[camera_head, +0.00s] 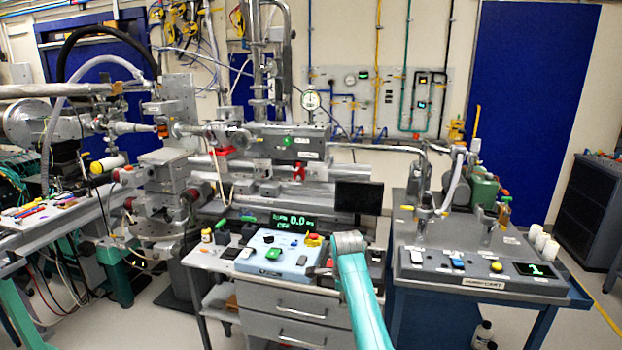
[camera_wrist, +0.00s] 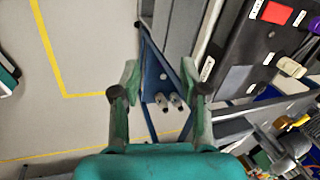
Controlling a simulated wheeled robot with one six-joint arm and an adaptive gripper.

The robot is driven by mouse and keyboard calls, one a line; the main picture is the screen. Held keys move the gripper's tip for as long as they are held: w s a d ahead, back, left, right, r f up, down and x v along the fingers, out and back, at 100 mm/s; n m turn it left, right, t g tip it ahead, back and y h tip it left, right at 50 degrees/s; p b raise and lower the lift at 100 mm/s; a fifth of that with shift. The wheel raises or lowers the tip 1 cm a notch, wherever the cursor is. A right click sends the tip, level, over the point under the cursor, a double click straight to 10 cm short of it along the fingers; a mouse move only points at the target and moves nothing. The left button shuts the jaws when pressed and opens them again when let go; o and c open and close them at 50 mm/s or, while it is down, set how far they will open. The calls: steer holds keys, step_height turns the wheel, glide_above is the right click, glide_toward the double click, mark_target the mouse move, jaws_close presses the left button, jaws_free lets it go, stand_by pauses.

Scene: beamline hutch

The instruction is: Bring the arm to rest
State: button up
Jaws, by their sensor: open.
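My gripper (camera_wrist: 160,94) shows in the wrist view with its two fingers spread apart and nothing between them that it touches. Beyond the fingers, lower down, are a blue frame (camera_wrist: 152,62) and small pale bottles (camera_wrist: 168,101). In the head view my teal arm rises from the bottom edge, right of centre, to a grey joint in front of the bench. The gripper itself cannot be made out in the head view.
A drawer bench (camera_head: 290,301) with a light blue control box (camera_head: 272,262) stands near my arm. To the right is a cart (camera_head: 440,282) with pump fittings. White cups (camera_head: 541,241) stand at its right edge. The wrist view shows open floor (camera_wrist: 85,45) at left.

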steer(key=s+d+f+n+t, duration=0.1)
steer(key=s+d+f+n, duration=0.1)
steer(key=s+f, duration=0.65)
steer(key=s+d+f+n+t, duration=0.15)
steer(key=s+f, duration=0.25)
steer(key=f, duration=0.9)
steer(key=s+d+f+n+t, duration=0.2)
steer(key=s+f+n, duration=0.15)
steer(key=s, duration=0.75)
steer(key=s+d+f+n+t, duration=0.15)
steer(key=s+f, duration=0.35)
steer(key=s, duration=0.6)
steer(key=s+d+r+n+t, duration=0.1)
steer(key=s+r+n, duration=0.25)
steer(key=s, duration=0.75)
steer(key=s+d+r+n+t, duration=0.15)
steer(key=s+r, duration=0.35)
steer(key=s, duration=0.6)
steer(key=s+r+n+t, duration=0.1)
steer(key=s+r+n, duration=0.1)
steer(key=s+r, duration=0.5)
steer(key=s+r+n+t, duration=0.1)
steer(key=s+r+n, duration=0.2)
steer(key=s+r, duration=0.4)
step_height(320, 180, up, 6)
steer(key=shift+a+r+t, duration=0.15)
steer(key=shift+t, duration=0.2)
